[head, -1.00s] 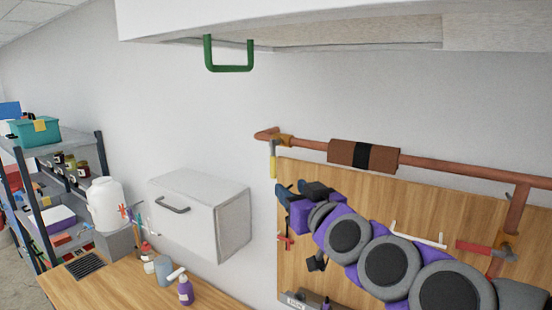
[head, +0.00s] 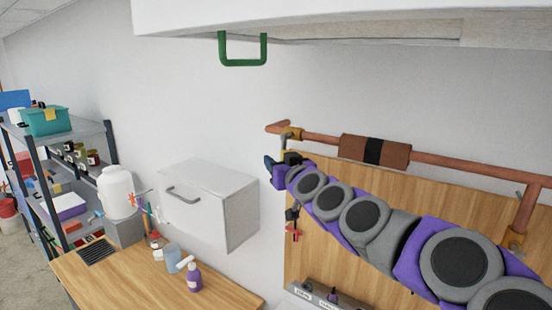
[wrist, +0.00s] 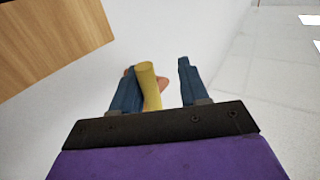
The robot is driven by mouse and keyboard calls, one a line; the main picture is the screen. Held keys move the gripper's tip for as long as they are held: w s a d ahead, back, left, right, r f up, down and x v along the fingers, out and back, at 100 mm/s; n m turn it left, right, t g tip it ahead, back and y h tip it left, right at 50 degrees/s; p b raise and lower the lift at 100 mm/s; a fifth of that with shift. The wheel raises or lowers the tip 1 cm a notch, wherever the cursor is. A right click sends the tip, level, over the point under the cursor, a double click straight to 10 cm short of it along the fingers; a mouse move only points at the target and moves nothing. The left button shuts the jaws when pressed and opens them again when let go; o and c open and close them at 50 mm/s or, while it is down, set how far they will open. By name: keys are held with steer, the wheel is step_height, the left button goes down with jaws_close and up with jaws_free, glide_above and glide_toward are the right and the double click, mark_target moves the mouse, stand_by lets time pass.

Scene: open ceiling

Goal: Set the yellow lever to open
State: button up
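The yellow lever (wrist: 148,82) shows in the wrist view between my two blue fingers, close to the left finger. Whether that finger touches it I cannot tell. My gripper (wrist: 157,68) is open, with a clear gap between the lever and the right finger. In the head view, my gripper (head: 269,163) is at the left end of the copper pipe (head: 455,167), just below the brass valve (head: 292,133). The lever is mostly hidden there behind my gripper.
A wooden board (head: 340,262) is on the wall behind my arm. A white cabinet (head: 206,203) hangs left of my gripper. An overhead cabinet with a green handle (head: 243,62) is above. A workbench (head: 130,290) with bottles stands below left.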

steer(key=shift+w+d+r, duration=0.1)
steer(key=shift+w+d, duration=0.3)
steer(key=shift+w, duration=0.45)
steer(key=shift+a, duration=0.4)
steer(key=c, duration=0.3)
steer(key=shift+a, duration=0.1)
steer(key=shift+c, duration=0.7)
steer(key=shift+d, duration=0.35)
jaws_close()
